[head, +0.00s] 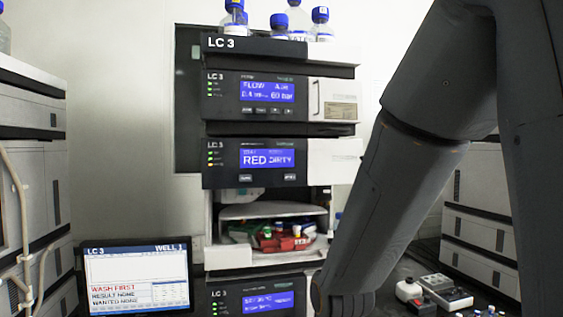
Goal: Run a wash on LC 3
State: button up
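The LC 3 stack (258,45) stands in the middle of the head view. Its upper module screen (267,91) reads FLOW 0.4 and 60 bar. The screen (267,157) below it reads RED DIRTY, with small buttons (246,178) under it. An open compartment (240,214) beneath shows a red and green tray (290,243) with small vials. A monitor (137,278) at lower left reads LC 3, WELL 1, WASH FIRST, RESULT NONE, WANTED NONE. My arm crosses the right side and hides part of the stack. My gripper is not in view.
Several blue-capped bottles (297,22) stand on top of the stack. Control boxes with buttons (437,285) lie on the dark bench at lower right. Other stacks stand at the left (30,105) and right (480,215).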

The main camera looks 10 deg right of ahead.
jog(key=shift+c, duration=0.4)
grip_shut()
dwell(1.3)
